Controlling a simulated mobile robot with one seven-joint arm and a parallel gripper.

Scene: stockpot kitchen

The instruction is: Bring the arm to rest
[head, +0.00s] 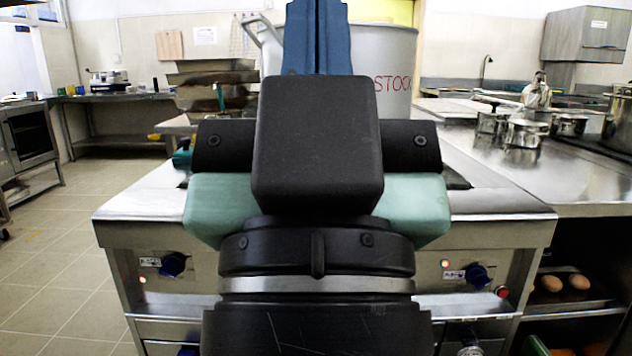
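My own arm fills the middle of the head view, rising from the bottom edge to the top in black, teal and blue parts. My gripper cannot be made out in this view. Behind the arm stands a large grey stockpot (396,60) with red lettering on its side, of which "STOCK" is partly readable. The pot appears to stand on or behind the steel stove (515,228) in front of me.
A steel counter with several shiny pots (522,133) runs along the right. Stacked trays (212,80) stand behind the stove at left. Tiled floor (75,250) is clear at left.

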